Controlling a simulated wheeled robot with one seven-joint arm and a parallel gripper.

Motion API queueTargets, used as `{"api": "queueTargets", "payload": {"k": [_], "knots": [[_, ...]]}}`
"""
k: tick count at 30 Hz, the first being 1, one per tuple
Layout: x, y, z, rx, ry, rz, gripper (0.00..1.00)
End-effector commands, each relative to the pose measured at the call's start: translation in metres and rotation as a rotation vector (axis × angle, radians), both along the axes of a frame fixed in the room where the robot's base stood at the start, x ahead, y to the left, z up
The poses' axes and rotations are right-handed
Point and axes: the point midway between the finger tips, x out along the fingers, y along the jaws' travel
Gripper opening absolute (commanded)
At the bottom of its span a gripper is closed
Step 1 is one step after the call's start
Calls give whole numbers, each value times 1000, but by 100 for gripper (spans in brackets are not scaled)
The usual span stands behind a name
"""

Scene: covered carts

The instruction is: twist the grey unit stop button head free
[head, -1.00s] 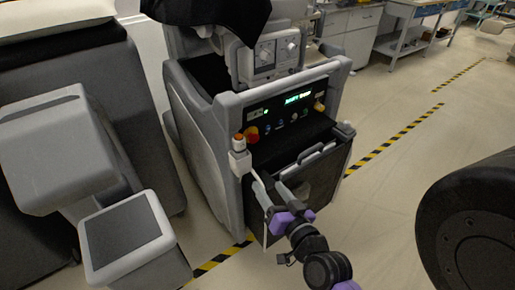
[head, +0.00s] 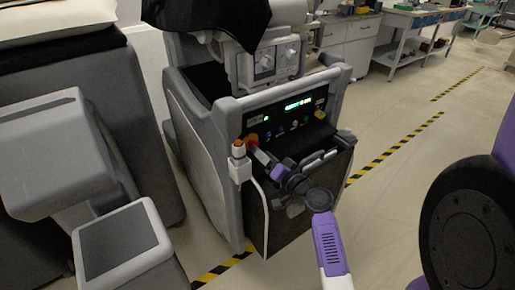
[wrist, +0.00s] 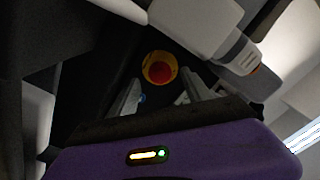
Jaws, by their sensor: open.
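The grey unit (head: 205,130) stands in the middle of the head view, with a dark control panel on its front. Its stop button (head: 252,138) is at the panel's left end, partly hidden by my gripper. In the wrist view the stop button (wrist: 160,68) shows as a red head on a yellow round base, just beyond and between the fingertips. My gripper (head: 262,154) is open and empty, in front of the button and pointing at it. In the wrist view the two fingers (wrist: 162,90) are apart, with no visible contact with the button.
A white holder with an orange-topped handset (head: 239,165) sits on the unit's left front corner, close to my gripper, its cable hanging down. A bar handle (head: 292,88) runs above the panel. A grey unit with a screen (head: 120,240) stands at left.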

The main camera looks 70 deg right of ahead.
Motion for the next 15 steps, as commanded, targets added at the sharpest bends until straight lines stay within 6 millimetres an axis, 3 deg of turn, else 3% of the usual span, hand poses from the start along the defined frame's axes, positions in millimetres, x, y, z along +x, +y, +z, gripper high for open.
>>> {"api": "queueTargets", "payload": {"k": [6,15], "knots": [[22,-14,1,0,1,-1,58],[28,-17,0,0,1,-2,58]]}}
